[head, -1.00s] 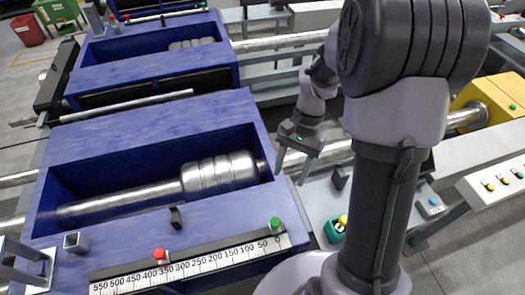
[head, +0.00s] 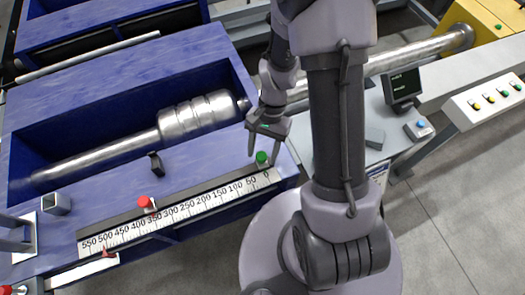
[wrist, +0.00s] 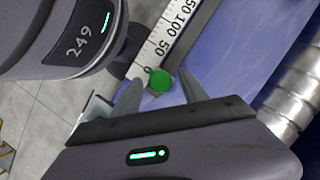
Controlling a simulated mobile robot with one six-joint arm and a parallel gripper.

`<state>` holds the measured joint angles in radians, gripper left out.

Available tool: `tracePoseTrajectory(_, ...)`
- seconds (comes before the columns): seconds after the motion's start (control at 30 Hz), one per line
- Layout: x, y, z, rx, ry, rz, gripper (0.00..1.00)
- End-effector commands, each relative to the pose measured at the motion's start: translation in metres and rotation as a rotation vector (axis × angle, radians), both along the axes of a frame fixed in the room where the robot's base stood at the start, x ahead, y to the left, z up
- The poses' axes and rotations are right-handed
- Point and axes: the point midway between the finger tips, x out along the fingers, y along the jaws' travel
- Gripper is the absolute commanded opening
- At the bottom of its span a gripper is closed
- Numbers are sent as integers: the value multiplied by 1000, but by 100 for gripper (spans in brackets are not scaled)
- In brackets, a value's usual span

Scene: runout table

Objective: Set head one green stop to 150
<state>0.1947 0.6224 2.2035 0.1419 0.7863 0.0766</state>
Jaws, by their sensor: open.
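The green stop (head: 262,158) is a round green knob near the zero end of the white scale (head: 180,213), about at the 0 to 50 marks. My gripper (head: 266,152) hangs just above it, fingers pointing down and open. In the wrist view the green knob (wrist: 160,82) lies between the two spread fingertips (wrist: 160,77), with a gap on each side. The knob's stem is mostly hidden in that view.
A red stop (head: 146,202) stands on the same rail near 350. A red pointer (head: 108,253) sits below the scale. A dark bracket (head: 155,163) rises from the blue table (head: 205,168) behind the rail. A monitor (head: 402,88) stands at right.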

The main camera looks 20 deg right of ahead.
Motion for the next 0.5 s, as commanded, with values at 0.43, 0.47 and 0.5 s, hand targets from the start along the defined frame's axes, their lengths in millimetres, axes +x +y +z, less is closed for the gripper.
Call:
tracePoseTrajectory(0.43,0,0,1,0,0,1,0)
tracePoseTrajectory(0.47,0,0,1,0,0,1,0)
tracePoseTrajectory(0.5,0,0,1,0,0,1,0)
